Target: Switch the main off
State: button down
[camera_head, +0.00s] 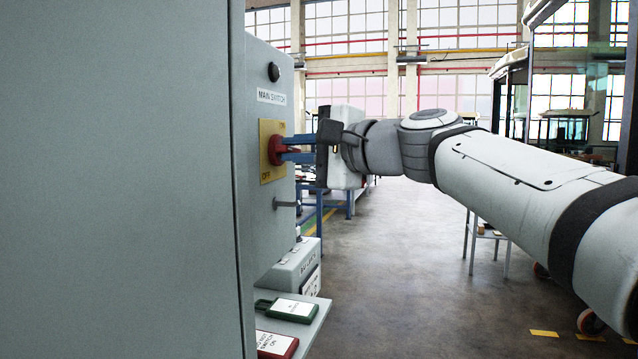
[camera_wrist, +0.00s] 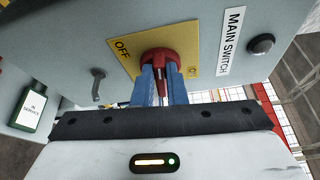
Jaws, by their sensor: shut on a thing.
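The main switch is a red rotary handle (camera_head: 274,151) on a yellow plate (camera_head: 268,134) on the grey cabinet's side. OFF is printed at the plate's lower end; a small mark, seemingly ON, is at its upper end. In the wrist view the red handle (camera_wrist: 166,56) sits between the blue fingers of my gripper (camera_wrist: 164,82), which is shut on it. The gripper (camera_head: 290,150) reaches it from the right in the head view. The fingers partly hide the handle, and I cannot tell clearly which mark it points to. A MAIN SWITCH label (camera_head: 271,97) is above the plate.
A dark round lamp or button (camera_head: 274,72) is above the label. A peg (camera_head: 286,204) sticks out below the plate. Lower are a grey box (camera_head: 290,266) and a shelf with a green tag (camera_head: 290,309) and a red tag (camera_head: 276,345). Open floor lies to the right.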

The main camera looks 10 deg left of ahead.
jog(key=b, duration=0.1)
jog(key=n+b, duration=0.1)
jog(key=shift+f+n+b, duration=0.3)
jog(key=shift+b, duration=0.1)
jog(key=shift+r+y, duration=0.15)
jog(key=shift+y, duration=0.15)
jog(key=c, duration=1.5)
grip_release()
jog(key=shift+a, duration=0.1)
jog(key=shift+o, duration=0.2)
jog(key=v, duration=0.8)
jog(key=shift+a, duration=0.1)
